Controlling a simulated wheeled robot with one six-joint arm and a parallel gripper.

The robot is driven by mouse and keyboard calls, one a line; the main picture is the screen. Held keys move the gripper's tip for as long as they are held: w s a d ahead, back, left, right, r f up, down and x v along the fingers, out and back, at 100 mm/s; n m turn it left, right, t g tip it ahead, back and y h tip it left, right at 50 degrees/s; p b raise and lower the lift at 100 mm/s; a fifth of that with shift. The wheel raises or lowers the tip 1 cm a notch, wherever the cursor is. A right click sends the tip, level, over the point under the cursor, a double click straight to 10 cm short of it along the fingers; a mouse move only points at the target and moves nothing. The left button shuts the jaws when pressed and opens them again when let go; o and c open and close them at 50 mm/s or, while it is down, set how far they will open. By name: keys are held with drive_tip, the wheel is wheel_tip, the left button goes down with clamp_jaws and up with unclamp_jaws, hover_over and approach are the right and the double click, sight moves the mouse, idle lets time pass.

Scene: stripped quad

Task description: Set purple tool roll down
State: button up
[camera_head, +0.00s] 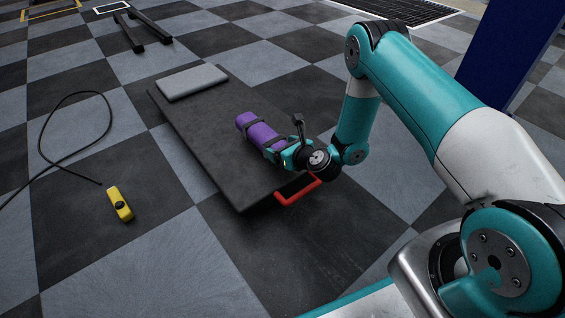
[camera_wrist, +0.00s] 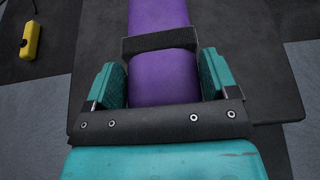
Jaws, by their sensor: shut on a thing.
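The purple tool roll (camera_head: 260,134) has dark straps and lies lengthwise over the dark flat board in the head view. In the wrist view the purple tool roll (camera_wrist: 160,84) runs away from me between the two fingers. My gripper (camera_head: 277,150) is shut on its near end, one teal finger against each side; both fingers also show in the wrist view (camera_wrist: 162,82). The roll is low over the board; I cannot tell whether it touches the surface. The far end of the roll is cut off in the wrist view.
The dark board (camera_head: 200,130) has a grey flat case (camera_head: 191,82) at its far end and a red handle (camera_head: 298,190) at its near end. A yellow pendant (camera_head: 119,204) and black cable (camera_head: 70,168) lie on the checkered floor to the left. Black bars (camera_head: 130,32) lie farther back.

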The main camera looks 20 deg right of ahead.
wheel_tip(320, 180, down, 4)
drive_tip(key=b, duration=0.2)
drive_tip(key=shift+f+b, duration=0.1)
drive_tip(key=shift+b, duration=0.3)
drive_tip(key=o, duration=1.3)
drive_tip(key=shift+o, duration=0.2)
drive_tip(key=shift+s, duration=0.15)
